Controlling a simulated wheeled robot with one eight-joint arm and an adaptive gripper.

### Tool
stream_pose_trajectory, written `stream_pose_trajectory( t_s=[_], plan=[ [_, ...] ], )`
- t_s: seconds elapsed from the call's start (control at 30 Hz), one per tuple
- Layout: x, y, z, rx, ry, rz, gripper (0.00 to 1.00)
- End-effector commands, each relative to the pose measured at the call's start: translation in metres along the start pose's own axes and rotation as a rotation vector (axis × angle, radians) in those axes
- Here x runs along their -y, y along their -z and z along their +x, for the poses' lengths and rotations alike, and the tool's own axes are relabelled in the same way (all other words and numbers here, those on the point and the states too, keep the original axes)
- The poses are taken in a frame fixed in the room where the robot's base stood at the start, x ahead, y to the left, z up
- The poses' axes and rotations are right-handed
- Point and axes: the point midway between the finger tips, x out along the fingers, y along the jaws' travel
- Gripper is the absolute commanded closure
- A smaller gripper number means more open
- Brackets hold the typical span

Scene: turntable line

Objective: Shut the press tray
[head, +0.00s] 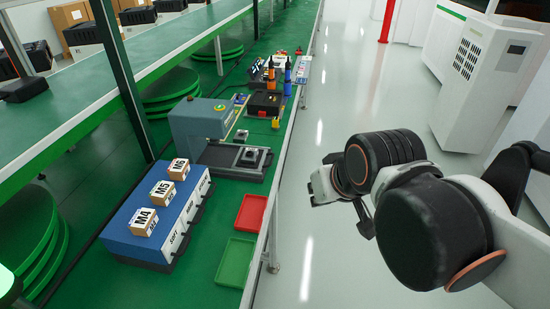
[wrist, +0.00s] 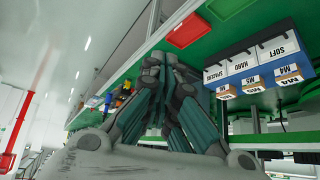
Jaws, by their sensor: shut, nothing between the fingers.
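The press (head: 203,126) is a grey-blue box on the green bench in the head view. Its dark tray (head: 222,155) sticks out from the press toward the bench's right edge, so it stands open. A small metal fixture (head: 254,157) sits on the tray's outer end. My gripper (wrist: 165,62) is shut and empty in the wrist view, its fingertips together. In the head view my arm is over the aisle, right of the bench and apart from the tray; the fingers are not clear there. In the wrist view my fingers seem to cover most of the press.
A blue drawer cabinet (head: 158,220) with several small boxes stands nearer on the bench. Red (head: 251,212) and green (head: 235,262) shallow trays lie beside it. A black case (head: 265,104) and bottles stand beyond the press. A rail (head: 284,150) runs along the bench edge. The aisle (head: 335,90) is clear.

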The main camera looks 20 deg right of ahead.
Motion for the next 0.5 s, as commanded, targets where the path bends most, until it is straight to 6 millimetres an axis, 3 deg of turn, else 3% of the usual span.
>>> stream_pose_trajectory(
  t_s=[0.03,0.27,0.5],
  plan=[
    [-0.001,0.016,0.002,0.004,0.004,0.013,1.00],
    [-0.005,0.077,0.026,0.030,0.032,0.073,1.00],
    [-0.016,0.135,0.068,0.054,0.064,0.135,1.00]
  ],
)
